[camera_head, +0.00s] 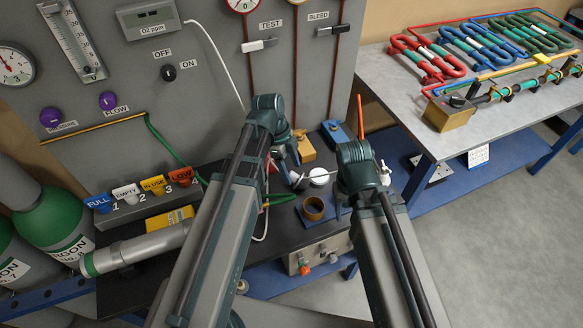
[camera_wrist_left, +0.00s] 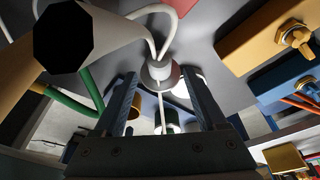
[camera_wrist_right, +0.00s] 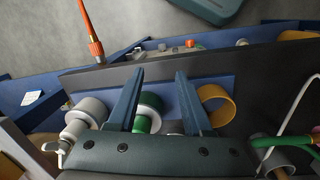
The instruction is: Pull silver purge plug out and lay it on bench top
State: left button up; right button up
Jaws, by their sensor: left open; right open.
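A silver-white round piece (camera_head: 319,177) shows over the bench between my two arms in the head view. In the left wrist view, a pale cylinder on a round grey flange (camera_wrist_left: 160,75) lies between the fingertips, apart from both. I cannot tell surely which is the purge plug. My left gripper (camera_wrist_left: 159,79) is open and empty. My right gripper (camera_wrist_right: 158,75) is open and empty. A green and white cylinder (camera_wrist_right: 147,112) shows between its fingers, and a silver-grey cylinder (camera_wrist_right: 86,112) lies left of them.
Brass (camera_head: 303,148) and blue (camera_head: 336,133) blocks stand behind. A white hose (camera_head: 212,60) hangs from the panel. Green cylinders (camera_head: 55,215) are left.

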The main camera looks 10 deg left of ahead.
pick_arm(q)
jog(key=p+v, duration=1.2)
jog(key=v, duration=0.1)
pick_arm(e)
notch_tip(320, 180, up, 13)
pick_arm(q)
jog(key=shift+s, duration=0.1)
pick_arm(e)
jog(key=shift+f, duration=0.15)
pick_arm(q)
jog(key=s+d+f+n+y+b, duration=0.1)
jog(key=s+d+n+y, duration=0.3)
jog(key=s+d+n, duration=0.5)
jog(key=s+f+n, duration=0.1)
jog(key=s+n, duration=0.1)
jog(key=n, duration=0.5)
jog(key=shift+s+f+b, duration=0.2)
jog(key=shift+s+b, duration=0.05)
jog(key=shift+b, duration=0.1)
pick_arm(e)
jog(key=shift+f, duration=0.95)
pick_arm(q)
jog(key=shift+d, duration=0.1)
